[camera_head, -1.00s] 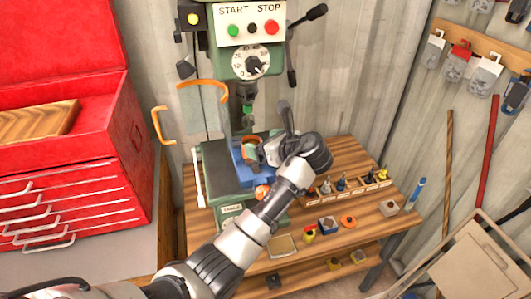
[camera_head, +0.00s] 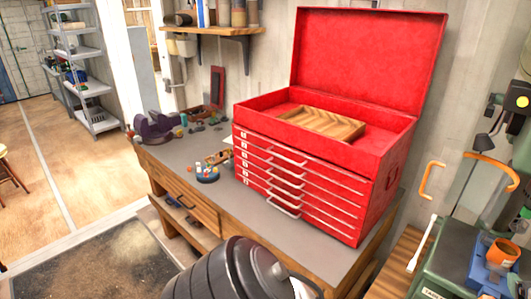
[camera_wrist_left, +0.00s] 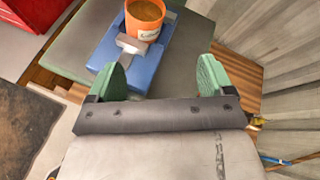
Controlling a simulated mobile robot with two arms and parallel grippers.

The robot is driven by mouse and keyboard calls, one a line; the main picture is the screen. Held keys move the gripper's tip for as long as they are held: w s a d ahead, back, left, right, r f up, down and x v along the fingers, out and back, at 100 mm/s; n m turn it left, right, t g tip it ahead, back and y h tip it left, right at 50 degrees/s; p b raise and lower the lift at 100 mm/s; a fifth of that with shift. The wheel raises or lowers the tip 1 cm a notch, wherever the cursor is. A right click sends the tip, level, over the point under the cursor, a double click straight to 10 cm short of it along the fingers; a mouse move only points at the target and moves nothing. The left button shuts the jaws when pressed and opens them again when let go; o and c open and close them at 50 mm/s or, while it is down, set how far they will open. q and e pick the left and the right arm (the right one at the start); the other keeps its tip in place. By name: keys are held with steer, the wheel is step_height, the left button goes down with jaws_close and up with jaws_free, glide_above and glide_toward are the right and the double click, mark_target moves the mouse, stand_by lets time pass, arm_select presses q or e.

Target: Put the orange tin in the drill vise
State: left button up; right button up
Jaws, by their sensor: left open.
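The orange tin (camera_head: 502,253) stands in the blue drill vise (camera_head: 484,272) at the right edge of the head view. In the left wrist view the tin (camera_wrist_left: 145,20) is at the top, open end showing brown contents, beside the grey jaw of the blue vise (camera_wrist_left: 110,58). Whether both jaws touch it cannot be seen. My left gripper (camera_wrist_left: 164,77) is open and empty, its green fingers apart, short of the tin and clear of it. The left gripper does not show in the head view. My right gripper is in neither view.
The green drill press base (camera_head: 445,260) is under the vise, with an orange guard (camera_head: 490,160) above. A red tool chest (camera_head: 300,170) with its lid up stands on a grey-topped workbench (camera_head: 200,165). Open floor (camera_head: 35,190) lies at the left.

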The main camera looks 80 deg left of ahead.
arm_select(q)
steer(key=s+d+f+n+t+h, duration=0.4)
steer(key=s+f+n+t+h, duration=0.1)
steer(key=s+f+n+h, duration=0.15)
steer(key=s+f+n+g+h, duration=0.15)
steer(key=s+f, duration=0.25)
steer(key=f, duration=0.6)
steer(key=s+f+n+g+h, duration=0.15)
steer(key=s+f, duration=0.25)
steer(key=f, duration=0.6)
steer(key=s+f+n+g, duration=0.2)
steer(key=s+f+g, duration=0.15)
steer(key=f, duration=0.75)
steer(key=s+a+f+n+g, duration=0.2)
steer(key=s+f, duration=0.5)
steer(key=s, duration=0.3)
steer(key=s+a+f+n+g, duration=0.1)
steer(key=s+a+f+n, duration=0.15)
steer(key=s+f, duration=0.65)
steer(key=s+a+f+n+g, duration=0.1)
steer(key=s+f+n, duration=0.1)
steer(key=s, duration=0.8)
steer(key=s+a+f+n+g, duration=0.1)
steer(key=s+f+n+g, duration=0.1)
steer(key=s, duration=0.8)
steer(key=shift+a+f, duration=0.15)
steer(key=shift+f, duration=0.05)
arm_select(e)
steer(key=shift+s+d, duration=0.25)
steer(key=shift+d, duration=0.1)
